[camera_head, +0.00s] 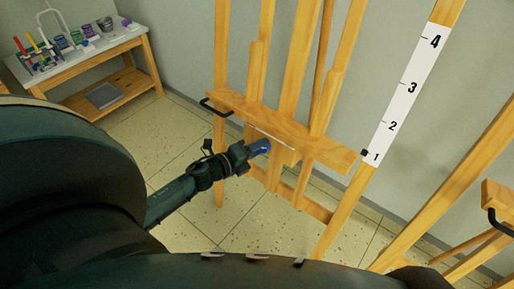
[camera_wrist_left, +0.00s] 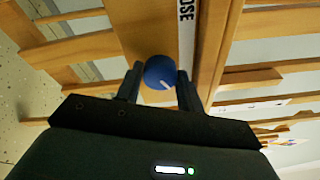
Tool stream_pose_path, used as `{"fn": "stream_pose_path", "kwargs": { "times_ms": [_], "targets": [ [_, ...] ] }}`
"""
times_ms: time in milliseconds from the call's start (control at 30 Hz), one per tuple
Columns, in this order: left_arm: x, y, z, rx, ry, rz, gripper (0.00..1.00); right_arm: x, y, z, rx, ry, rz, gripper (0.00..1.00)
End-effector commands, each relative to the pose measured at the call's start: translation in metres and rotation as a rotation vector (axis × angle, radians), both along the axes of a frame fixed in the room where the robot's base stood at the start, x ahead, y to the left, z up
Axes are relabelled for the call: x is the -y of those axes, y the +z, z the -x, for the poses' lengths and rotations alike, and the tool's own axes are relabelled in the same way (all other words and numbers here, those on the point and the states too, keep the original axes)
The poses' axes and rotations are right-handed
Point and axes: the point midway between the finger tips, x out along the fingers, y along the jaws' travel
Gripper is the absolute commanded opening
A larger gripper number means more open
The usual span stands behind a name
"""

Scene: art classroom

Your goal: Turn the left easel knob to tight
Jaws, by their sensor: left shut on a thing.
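The left easel knob (camera_head: 263,146) is a small blue round knob at the front of the wooden easel, below its ledge. In the left wrist view the blue knob (camera_wrist_left: 159,72) shows a white pointer line slanting toward the lower right. My left gripper (camera_head: 255,149) is shut on the knob, with one dark finger on each side of it in the wrist view. A white label strip (camera_wrist_left: 187,35) beside the knob shows the letters "OSE"; the rest is cut off or hidden. My right gripper is not in view.
The easel's ledge (camera_head: 325,149) crosses just above my left gripper. A white scale (camera_head: 404,95) numbered 1 to 4 runs up a post, with a black marker (camera_head: 364,153) near 1. A table (camera_head: 132,42) with art supplies stands back left. Another easel part (camera_head: 497,199) is at right.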

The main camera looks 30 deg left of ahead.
Motion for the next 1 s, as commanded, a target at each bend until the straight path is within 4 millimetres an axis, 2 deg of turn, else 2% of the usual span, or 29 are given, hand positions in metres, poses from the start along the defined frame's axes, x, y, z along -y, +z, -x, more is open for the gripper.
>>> {"fn": "stream_pose_path", "kwargs": {
  "times_ms": [167,200,433,767,867,1000],
  "targets": [
    [0.000,0.000,0.000,0.000,0.001,0.000,0.15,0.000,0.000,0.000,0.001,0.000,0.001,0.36],
    [0.000,0.000,0.000,0.000,0.001,0.000,0.40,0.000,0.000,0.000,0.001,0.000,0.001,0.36],
    [0.000,0.000,0.000,0.001,0.001,0.001,0.59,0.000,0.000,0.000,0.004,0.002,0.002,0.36],
    [-0.001,0.000,0.005,-0.001,0.001,0.002,0.59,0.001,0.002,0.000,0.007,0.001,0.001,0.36],
    [-0.005,0.002,0.016,-0.002,0.001,0.001,0.59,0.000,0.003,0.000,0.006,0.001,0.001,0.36],
    [-0.012,0.007,0.042,-0.004,0.001,0.001,0.59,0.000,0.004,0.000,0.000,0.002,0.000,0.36]
  ]
}}
